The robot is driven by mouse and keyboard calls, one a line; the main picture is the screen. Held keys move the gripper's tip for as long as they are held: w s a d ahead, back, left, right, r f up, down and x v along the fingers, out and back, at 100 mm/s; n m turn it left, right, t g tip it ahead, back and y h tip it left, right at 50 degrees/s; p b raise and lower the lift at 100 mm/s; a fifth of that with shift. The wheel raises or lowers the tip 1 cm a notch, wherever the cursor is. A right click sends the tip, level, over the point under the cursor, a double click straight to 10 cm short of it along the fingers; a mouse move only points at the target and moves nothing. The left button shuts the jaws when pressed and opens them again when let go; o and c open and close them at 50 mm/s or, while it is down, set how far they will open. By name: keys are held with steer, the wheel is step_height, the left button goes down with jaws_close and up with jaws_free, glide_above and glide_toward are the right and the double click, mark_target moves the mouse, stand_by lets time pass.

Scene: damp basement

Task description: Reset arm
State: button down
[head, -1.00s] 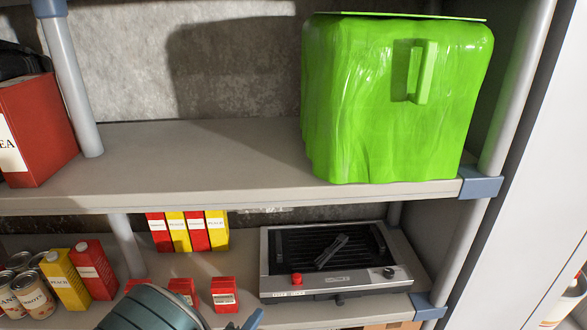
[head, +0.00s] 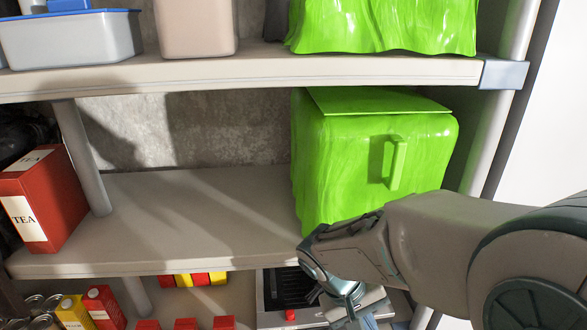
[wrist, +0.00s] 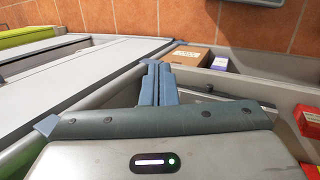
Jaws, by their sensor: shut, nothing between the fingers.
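My arm reaches in from the lower right of the head view, in front of the shelf unit. My gripper (wrist: 158,84) shows in the wrist view with its two blue-grey fingers pressed together and nothing between them. In the head view the fingers are at the bottom, partly cut off, in front of a black and grey grill (head: 278,303) on the lower shelf. The wrist and forearm hide part of that grill and the right end of the middle shelf's edge.
A bright green bin (head: 345,165) with a handle stands on the middle shelf (head: 190,215), close to my forearm. A red tea box (head: 45,200) stands at left. Another green bin (head: 385,28) and a grey tub (head: 70,40) are above. The middle shelf's centre is clear.

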steer(key=s+r+m+t+y+p, duration=0.1)
steer(key=s+r+y+p, duration=0.1)
steer(key=r, duration=0.5)
steer(key=s+r+m+t+y+p, duration=0.1)
steer(key=r+t+y+p, duration=0.1)
steer(key=r, duration=0.4)
steer(key=shift+s+d+r+y+p, duration=0.4)
steer(key=shift+y+p, duration=0.3)
steer(key=shift+p, duration=0.5)
steer(key=shift+a, duration=0.1)
stand_by(0.6)
